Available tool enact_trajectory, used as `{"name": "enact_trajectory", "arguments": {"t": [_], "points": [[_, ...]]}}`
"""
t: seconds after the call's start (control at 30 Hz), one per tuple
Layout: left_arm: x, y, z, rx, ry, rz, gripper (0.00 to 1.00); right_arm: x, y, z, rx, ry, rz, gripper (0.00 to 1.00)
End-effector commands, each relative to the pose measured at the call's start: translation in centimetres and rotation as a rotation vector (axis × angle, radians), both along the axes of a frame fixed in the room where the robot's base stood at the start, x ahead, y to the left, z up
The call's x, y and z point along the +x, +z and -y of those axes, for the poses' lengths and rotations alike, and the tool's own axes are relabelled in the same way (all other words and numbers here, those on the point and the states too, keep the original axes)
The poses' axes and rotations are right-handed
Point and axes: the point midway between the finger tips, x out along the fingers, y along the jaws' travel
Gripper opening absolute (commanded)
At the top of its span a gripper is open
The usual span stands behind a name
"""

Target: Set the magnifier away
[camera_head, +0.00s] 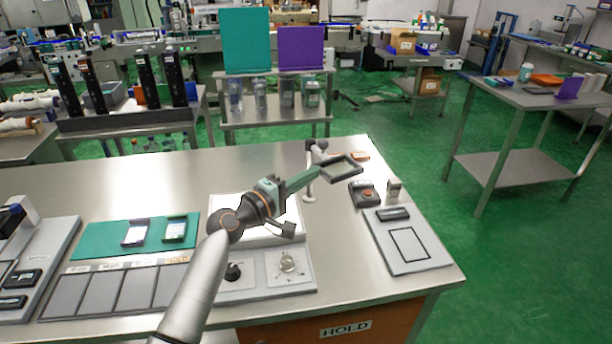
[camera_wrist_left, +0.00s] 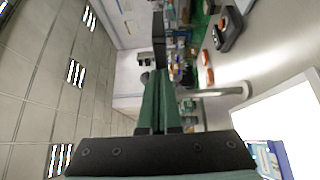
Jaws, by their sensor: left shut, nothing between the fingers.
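The magnifier (camera_head: 341,171) is a square dark-framed lens on a pale post (camera_head: 310,188) that stands on the steel bench near its far edge. In the wrist view a dark upright piece (camera_wrist_left: 158,38), which looks like its frame, shows just beyond my fingertips, and the pale post (camera_wrist_left: 215,92) lies to the right. My left gripper (camera_head: 316,170) has its long green fingers shut and empty, close beside the magnifier frame; I cannot tell whether they touch it. The fingers also show together in the wrist view (camera_wrist_left: 160,78). My right gripper is not in view.
A lit white panel (camera_head: 225,208) and a base with knobs (camera_head: 288,266) lie under my arm. A grey plate with a black outline (camera_head: 408,243) is to the right, below a small dark device (camera_head: 363,194). A green mat (camera_head: 100,241) lies left. The bench's far left is bare.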

Motion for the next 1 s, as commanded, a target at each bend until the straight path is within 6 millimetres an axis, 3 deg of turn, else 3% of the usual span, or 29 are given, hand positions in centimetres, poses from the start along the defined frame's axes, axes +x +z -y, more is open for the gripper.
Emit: {"name": "enact_trajectory", "arguments": {"t": [0.03,0.43,0.57,1.0], "points": [[-0.4,0.7,1.6,-0.009,-0.028,0.007,0.00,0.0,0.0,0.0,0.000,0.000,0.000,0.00],[-1.0,0.7,0.9,-0.011,-0.027,0.007,0.00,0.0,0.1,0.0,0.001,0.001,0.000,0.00],[-2.4,0.7,-0.4,-0.010,-0.026,0.007,0.00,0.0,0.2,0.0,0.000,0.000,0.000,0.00],[-8.4,0.1,-7.0,-0.005,-0.004,0.005,0.00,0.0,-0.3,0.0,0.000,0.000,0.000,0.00]]}}
